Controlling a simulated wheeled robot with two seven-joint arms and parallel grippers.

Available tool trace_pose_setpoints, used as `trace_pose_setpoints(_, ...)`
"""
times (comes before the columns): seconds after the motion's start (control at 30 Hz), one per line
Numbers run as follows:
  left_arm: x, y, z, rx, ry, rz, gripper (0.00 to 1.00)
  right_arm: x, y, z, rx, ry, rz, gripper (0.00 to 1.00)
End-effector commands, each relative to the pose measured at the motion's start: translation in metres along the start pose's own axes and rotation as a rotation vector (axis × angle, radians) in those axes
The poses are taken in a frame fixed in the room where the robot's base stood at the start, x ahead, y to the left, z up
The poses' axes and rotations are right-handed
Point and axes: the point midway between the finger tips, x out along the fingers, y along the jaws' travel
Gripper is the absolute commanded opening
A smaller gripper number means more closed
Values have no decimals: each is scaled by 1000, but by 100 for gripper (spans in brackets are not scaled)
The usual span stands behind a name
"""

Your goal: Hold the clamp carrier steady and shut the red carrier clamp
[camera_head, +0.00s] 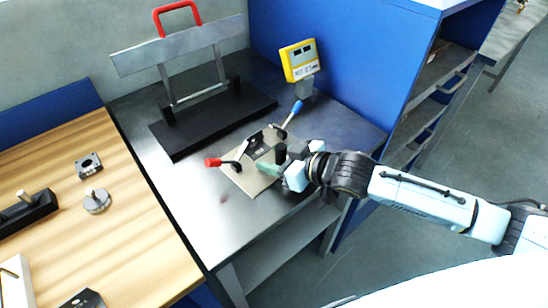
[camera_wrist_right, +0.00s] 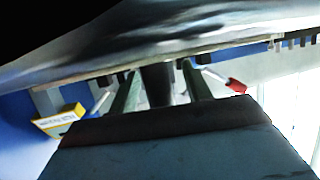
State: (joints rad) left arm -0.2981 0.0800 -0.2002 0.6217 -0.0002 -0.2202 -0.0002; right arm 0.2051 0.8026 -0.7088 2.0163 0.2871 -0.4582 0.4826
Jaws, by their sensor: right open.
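The clamp carrier is a beige plate (camera_head: 240,178) with a dark block (camera_head: 262,143) on it, lying on the grey metal table. The red carrier clamp's handle (camera_head: 213,162) sticks out to the left, low over the table; the red tip also shows in the right wrist view (camera_wrist_right: 236,87). A blue-tipped lever (camera_head: 297,107) slants up at the carrier's far right. My right gripper (camera_head: 278,158) is open at the carrier's right side and hides part of it. In the wrist view a dark post (camera_wrist_right: 157,86) shows between its fingers; contact cannot be told. My left gripper is not in view.
A black stand (camera_head: 215,118) with a metal frame and red handle (camera_head: 177,6) is behind the carrier. A yellow device (camera_head: 300,62) stands by the blue cabinet (camera_head: 345,60). The wooden table (camera_head: 130,245) at left holds several metal parts. Bare metal lies left of the carrier.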

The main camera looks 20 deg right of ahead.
Motion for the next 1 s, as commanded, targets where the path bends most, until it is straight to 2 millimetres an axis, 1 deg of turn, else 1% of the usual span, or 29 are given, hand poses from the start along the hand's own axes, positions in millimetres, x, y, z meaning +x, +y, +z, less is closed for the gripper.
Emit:
trace_pose_setpoints(0.1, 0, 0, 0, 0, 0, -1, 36, 4, 0, 0, 0, -1, -1, 49)
trace_pose_setpoints(0.33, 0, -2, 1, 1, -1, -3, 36, 4, 0, 0, 0, -1, 0, 49)
trace_pose_setpoints(0.37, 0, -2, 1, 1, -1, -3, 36, 4, 0, 0, 0, -1, 0, 46)
trace_pose_setpoints(0.7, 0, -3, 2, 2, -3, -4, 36, 4, 0, 0, 0, -1, 0, 2)
trace_pose_setpoints(0.73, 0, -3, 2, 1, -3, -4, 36, 4, 0, 0, 0, -1, 0, 0)
trace_pose_setpoints(0.8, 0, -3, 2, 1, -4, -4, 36, 4, 0, 0, 0, -1, 0, 0)
trace_pose_setpoints(0.83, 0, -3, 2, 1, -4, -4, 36, 4, 0, 0, 0, -1, 0, 24)
trace_pose_setpoints(1.0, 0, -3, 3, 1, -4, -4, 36, 4, 0, 0, 0, -1, 0, 45)
